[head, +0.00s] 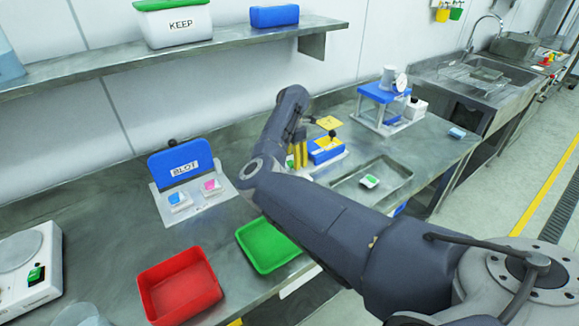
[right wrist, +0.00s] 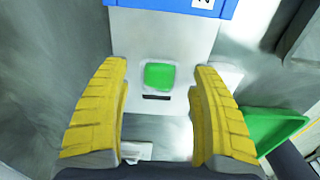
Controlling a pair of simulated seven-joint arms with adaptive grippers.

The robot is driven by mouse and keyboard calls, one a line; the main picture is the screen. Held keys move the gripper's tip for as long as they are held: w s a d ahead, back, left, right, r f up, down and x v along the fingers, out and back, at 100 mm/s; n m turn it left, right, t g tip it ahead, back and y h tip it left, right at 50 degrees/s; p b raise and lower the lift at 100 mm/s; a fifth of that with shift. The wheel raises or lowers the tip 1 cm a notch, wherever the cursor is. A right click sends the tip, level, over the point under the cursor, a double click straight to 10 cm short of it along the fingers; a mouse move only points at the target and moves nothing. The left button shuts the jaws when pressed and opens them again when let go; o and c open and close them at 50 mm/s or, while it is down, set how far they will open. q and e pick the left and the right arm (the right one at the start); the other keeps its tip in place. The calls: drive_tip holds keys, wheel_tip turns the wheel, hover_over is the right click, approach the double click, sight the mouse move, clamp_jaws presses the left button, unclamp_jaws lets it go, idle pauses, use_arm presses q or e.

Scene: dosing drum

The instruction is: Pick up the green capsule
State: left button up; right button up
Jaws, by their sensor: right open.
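In the right wrist view a green rounded-square piece, which looks like the green capsule (right wrist: 159,76), sits on a pale surface below a blue panel. A dark slot lies just below it. My right gripper (right wrist: 160,85) is open, its yellow fingers to either side of the green piece with a gap on both sides. In the head view the right gripper (head: 299,155) points down near a blue block, and my right arm hides the bench below it. A green-and-white piece (head: 370,181) lies in the metal tray; I cannot tell whether it is the same one. My left gripper is not in view.
The BLOT stand (head: 182,167) holds a blue piece (head: 178,200) and a pink piece (head: 211,187). A red tray (head: 180,287) and a green tray (head: 268,246) are at the front. A blue block (head: 325,150) and a blue-topped stand (head: 384,94) are to the right.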

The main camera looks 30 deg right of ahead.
drive_tip(key=shift+f, duration=1.05)
drive_tip(key=c, duration=1)
